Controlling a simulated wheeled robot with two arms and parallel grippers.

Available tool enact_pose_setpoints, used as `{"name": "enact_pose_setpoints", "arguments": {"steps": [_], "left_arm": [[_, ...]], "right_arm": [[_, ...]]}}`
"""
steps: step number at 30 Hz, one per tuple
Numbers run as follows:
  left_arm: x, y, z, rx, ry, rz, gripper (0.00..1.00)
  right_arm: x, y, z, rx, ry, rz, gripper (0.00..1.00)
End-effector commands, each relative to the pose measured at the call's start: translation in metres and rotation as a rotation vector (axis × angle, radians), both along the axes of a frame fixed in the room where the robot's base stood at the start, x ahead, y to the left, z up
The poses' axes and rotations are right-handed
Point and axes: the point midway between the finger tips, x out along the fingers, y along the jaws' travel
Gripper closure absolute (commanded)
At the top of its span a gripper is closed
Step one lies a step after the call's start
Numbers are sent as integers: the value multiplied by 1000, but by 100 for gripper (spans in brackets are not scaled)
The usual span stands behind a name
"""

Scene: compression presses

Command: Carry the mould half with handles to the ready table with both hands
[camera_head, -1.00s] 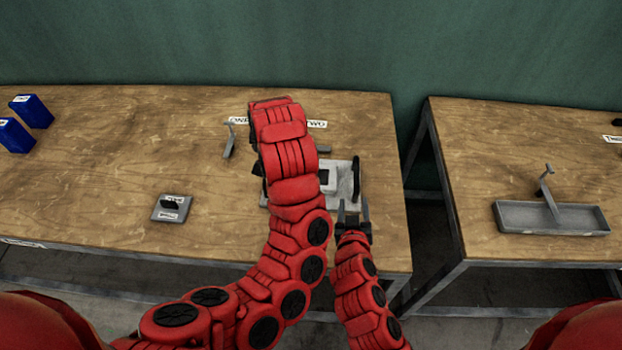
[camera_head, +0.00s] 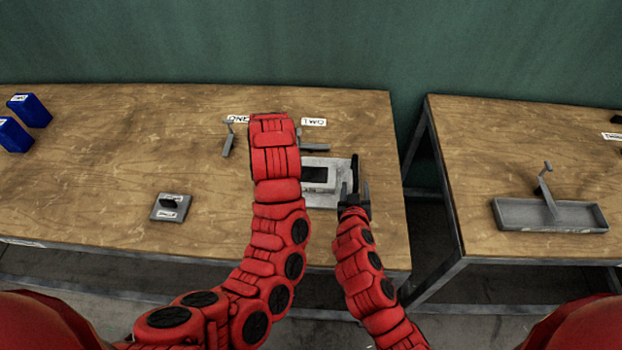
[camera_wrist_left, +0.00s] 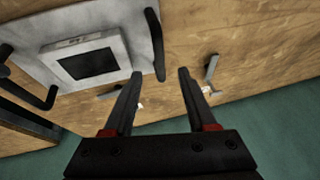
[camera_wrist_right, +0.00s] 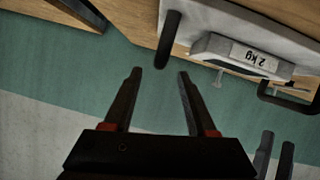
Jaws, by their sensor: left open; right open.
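The mould half (camera_head: 318,178) is a grey plate with a raised block and dark recess, lying on the left table. My left arm partly covers it in the head view. It has black handles at two opposite sides. My right gripper (camera_head: 354,190) is open at its right handle (camera_head: 354,170); in the right wrist view that handle (camera_wrist_right: 168,40) ends just ahead of and between the fingertips. My left gripper (camera_wrist_left: 158,76) is hidden in the head view; in the left wrist view it is open, with the other handle (camera_wrist_left: 155,42) just ahead of its fingertips.
The left table (camera_head: 100,180) also holds a small grey block (camera_head: 171,207), a grey lever (camera_head: 228,140) and blue boxes (camera_head: 28,110).

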Motion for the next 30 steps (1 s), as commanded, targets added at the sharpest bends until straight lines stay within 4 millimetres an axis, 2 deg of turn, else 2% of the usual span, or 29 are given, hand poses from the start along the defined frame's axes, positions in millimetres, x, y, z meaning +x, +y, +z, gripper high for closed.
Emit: {"name": "enact_pose_setpoints", "arguments": {"steps": [1, 6, 13, 21, 30], "left_arm": [[3, 2, -11, -1, 7, 0, 43], [16, 8, -41, -1, 3, 0, 43], [30, 12, -71, 0, 4, -3, 43], [37, 14, -87, -1, 2, -2, 43], [38, 15, -88, -1, 0, -2, 43]], "right_arm": [[11, -2, -3, 0, -1, -4, 43], [41, -6, -15, 2, -1, -4, 43], [73, -11, -28, 0, 0, -2, 43], [89, -12, -35, 2, -2, 0, 43], [89, -13, -36, 2, -1, -1, 43]]}}
